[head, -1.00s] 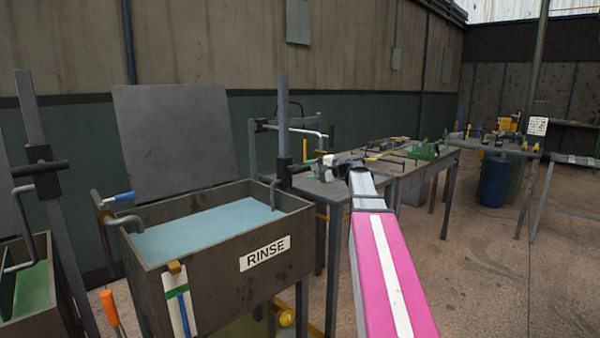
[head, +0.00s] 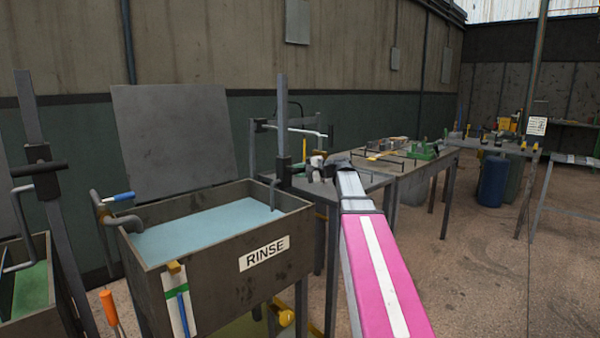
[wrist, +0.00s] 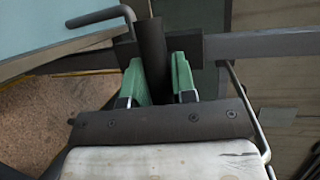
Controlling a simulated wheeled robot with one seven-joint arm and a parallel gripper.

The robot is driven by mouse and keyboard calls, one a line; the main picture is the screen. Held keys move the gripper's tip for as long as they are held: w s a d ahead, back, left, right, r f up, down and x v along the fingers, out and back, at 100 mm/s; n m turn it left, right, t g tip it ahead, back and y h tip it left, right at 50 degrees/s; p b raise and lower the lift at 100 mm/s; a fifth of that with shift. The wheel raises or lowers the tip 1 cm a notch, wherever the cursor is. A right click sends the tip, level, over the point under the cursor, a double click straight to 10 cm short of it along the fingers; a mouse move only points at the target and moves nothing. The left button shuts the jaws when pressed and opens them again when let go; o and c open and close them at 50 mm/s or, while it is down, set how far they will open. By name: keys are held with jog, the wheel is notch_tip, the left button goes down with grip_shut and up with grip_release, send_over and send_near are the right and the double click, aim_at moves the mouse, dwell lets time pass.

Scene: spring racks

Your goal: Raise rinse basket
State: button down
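The rinse tank (head: 215,255), a brown box labelled RINSE, holds pale blue water (head: 205,225). A dark upright post (head: 282,115) stands at its back right, with a sliding block (head: 284,170) low on it. A bent grey rod (head: 272,192) runs from the block down toward the water; it also shows in the wrist view (wrist: 95,17). The basket itself is hidden. My gripper (wrist: 160,80) has its green fingers on either side of a dark bar (wrist: 152,45) at the block. Whether they press on it is unclear. My pink arm covers part of the head view.
A similar rack with green liquid (head: 30,290) stands at the left. A grey workbench (head: 400,170) with tools lies behind my arm, and a blue barrel (head: 492,180) stands farther right. A grey panel (head: 175,140) leans behind the tank. The floor at right is open.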

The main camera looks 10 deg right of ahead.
notch_tip(320, 180, up, 17)
jog(key=shift+f, duration=0.2)
dwell(0.4)
jog(key=shift+w, duration=0.1)
jog(key=c, duration=1.2)
grip_release()
jog(key=shift+o, duration=1.2)
jog(key=shift+d, duration=0.1)
jog(key=v, duration=1)
jog(key=shift+s+d, duration=0.3)
